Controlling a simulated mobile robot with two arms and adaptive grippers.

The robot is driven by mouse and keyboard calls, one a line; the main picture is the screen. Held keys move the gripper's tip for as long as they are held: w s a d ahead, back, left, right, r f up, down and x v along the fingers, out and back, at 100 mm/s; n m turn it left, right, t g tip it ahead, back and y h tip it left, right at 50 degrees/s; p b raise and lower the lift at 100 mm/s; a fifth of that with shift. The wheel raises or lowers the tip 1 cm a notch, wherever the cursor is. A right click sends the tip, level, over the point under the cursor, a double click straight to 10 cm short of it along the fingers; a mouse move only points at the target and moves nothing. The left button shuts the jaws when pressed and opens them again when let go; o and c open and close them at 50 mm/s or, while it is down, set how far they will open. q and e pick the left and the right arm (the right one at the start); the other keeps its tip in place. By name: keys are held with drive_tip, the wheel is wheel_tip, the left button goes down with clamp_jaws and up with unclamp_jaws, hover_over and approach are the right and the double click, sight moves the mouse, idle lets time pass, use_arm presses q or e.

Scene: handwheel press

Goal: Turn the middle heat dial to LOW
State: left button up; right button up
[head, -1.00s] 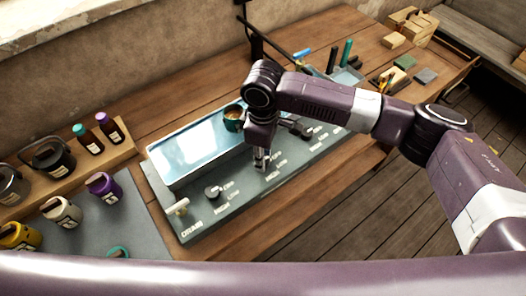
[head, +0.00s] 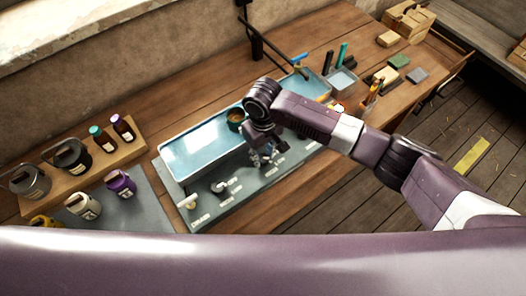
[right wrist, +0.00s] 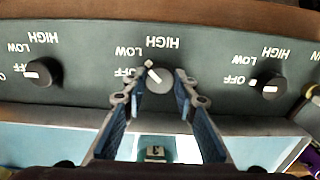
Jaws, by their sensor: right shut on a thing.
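The middle heat dial (right wrist: 160,82) is a round grey-black knob with a white pointer mark on the control panel. In the right wrist view it sits between the fingertips of my right gripper (right wrist: 158,84), which is shut on it. Its pointer slants up-left, roughly toward the LOW lettering (right wrist: 127,52), away from OFF. In the head view my right gripper (head: 264,160) is at the panel and hides this dial. My left gripper is not in view.
Another dial is on each side in the wrist view, one left (right wrist: 42,73) and one right (right wrist: 271,87), both pointers toward OFF. A blue tray (head: 172,171) with a cup (head: 235,115) lies behind the panel. Bottles and jars stand left.

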sight(263, 157)
drive_tip(key=shift+w+r, duration=0.1)
idle(0.3)
drive_tip(key=o, duration=1.2)
drive_tip(key=shift+c, duration=0.2)
wheel_tip(263, 157, up, 12)
